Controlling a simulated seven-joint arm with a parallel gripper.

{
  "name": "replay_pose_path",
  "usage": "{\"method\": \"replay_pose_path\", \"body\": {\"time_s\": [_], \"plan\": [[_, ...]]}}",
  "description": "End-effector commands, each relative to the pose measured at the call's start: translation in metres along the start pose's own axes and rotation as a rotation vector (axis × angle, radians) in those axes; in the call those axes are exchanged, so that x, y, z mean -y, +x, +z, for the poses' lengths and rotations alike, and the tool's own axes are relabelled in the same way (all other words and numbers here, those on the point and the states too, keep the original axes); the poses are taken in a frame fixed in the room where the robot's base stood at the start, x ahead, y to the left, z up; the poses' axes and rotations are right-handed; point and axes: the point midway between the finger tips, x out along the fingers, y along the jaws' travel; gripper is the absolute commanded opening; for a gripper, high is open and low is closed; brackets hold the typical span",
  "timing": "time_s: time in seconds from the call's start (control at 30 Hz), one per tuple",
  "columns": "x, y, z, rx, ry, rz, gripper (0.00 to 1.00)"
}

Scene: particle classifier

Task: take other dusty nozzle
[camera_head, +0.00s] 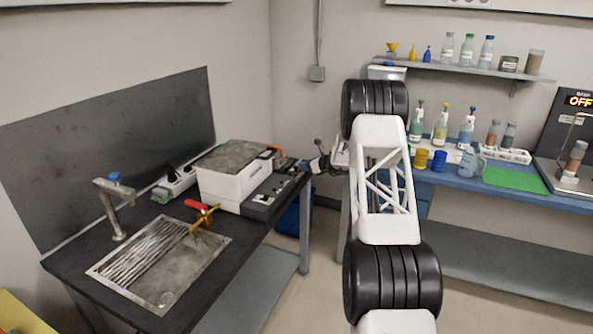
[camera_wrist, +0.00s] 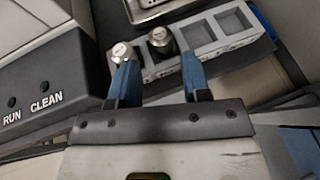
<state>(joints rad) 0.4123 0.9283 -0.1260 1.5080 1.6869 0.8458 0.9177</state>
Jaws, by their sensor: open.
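Two small metal nozzles stand in a grey block with square sockets (camera_wrist: 185,62) in the wrist view. One nozzle (camera_wrist: 122,52) is at the left end, by the tip of my left finger. The other, darker-bodied nozzle (camera_wrist: 159,39) sits just right of it, ahead of the gap between my fingers. My gripper (camera_wrist: 158,64) has two blue fingers spread apart with nothing between them. In the head view my gripper (camera_head: 318,164) is at the right end of the white and grey machine (camera_head: 228,186). I cannot tell which nozzle is dusty.
Two sockets at the block's right end look empty. The machine's panel, marked RUN and CLEAN (camera_wrist: 35,97), lies close on the left in the wrist view. A sink (camera_head: 165,297) and tap (camera_head: 114,212) are on the dark bench. A blue bench (camera_head: 455,178) with bottles stands right.

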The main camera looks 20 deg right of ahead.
Motion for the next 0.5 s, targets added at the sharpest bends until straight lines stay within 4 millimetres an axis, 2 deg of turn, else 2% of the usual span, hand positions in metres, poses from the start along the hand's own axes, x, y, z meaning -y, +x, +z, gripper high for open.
{"method": "replay_pose_path", "body": {"time_s": [0.27, 0.5], "plan": [[0.0, 0.004, -0.001, 0.0, 0.0, 0.001, 0.44], [-0.001, 0.019, -0.001, 0.0, 0.0, 0.002, 0.44]]}}
